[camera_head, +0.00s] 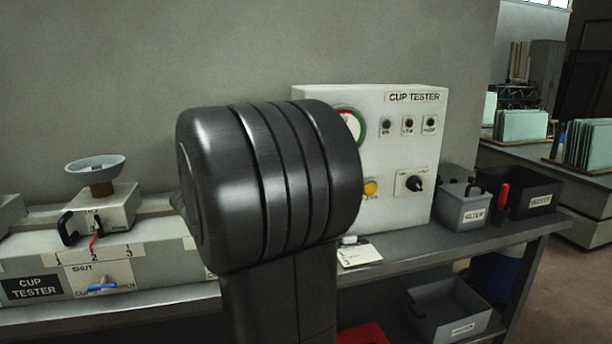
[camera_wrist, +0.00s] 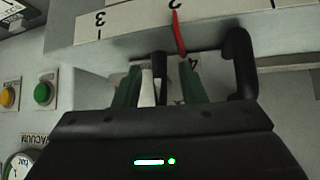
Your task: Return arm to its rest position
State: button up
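My arm shows in the head view as a large dark ribbed joint (camera_head: 270,180) in front of the bench, with a dark link below it. My gripper is hidden in that view. In the wrist view my gripper (camera_wrist: 160,75) has its two dark green fingers apart. A black post and a white strip show between them in the picture; I cannot tell whether the fingers touch either. A curved black handle (camera_wrist: 241,62) is just right of the fingers. A red pointer (camera_wrist: 178,32) lies above them, by an upside-down number scale (camera_wrist: 130,22).
A white CUP TESTER panel (camera_head: 410,135) stands behind my arm. A carriage with a grey cup (camera_head: 95,168) sits on the rail at left, above a blue SHUT lever (camera_head: 103,287). FILTER bin (camera_head: 462,207) and a black bin (camera_head: 535,196) stand at right. A grey bin (camera_head: 449,310) is below.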

jog(key=shift+w+f, duration=0.1)
jog(key=shift+f, duration=0.05)
jog(key=a+v, duration=0.1)
jog(key=v, duration=1.3)
jog(key=x, duration=0.9)
jog(key=d+x, duration=0.1)
jog(key=x, duration=0.4)
jog(key=shift+w+r+p, duration=0.1)
jog(key=shift+r+p, duration=0.15)
jog(key=shift+p, duration=0.65)
jog(key=shift+d+r+m+y+p, duration=0.15)
jog(key=shift+m+y+p, duration=0.25)
jog(key=shift+p, duration=0.45)
jog(key=shift+f+m+g+y+p, duration=0.3)
jog(key=shift+g+y+p, duration=0.1)
jog(key=shift+y+p, duration=0.55)
jog(key=shift+y, duration=0.25)
